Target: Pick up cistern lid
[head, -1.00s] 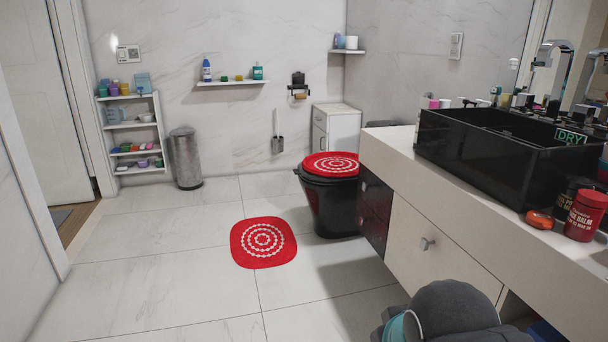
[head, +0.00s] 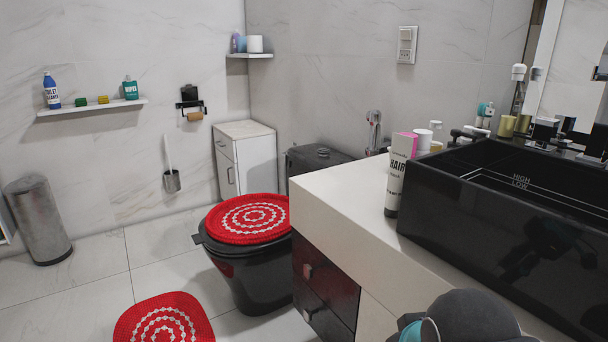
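The cistern lid (head: 318,156) is the dark top of the black cistern behind the toilet, against the wall. It lies flat, with a small raised button on it. The counter hides the lower part of the cistern. The black toilet (head: 262,275) stands in front with a red and white round cover (head: 249,218) on its closed seat. Part of my arm shows at the bottom right. My gripper's fingers are not visible, and nothing of mine touches the lid.
The white counter (head: 345,206) with the black sink (head: 510,235) blocks the right side. A white cabinet (head: 245,163) is left of the cistern.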

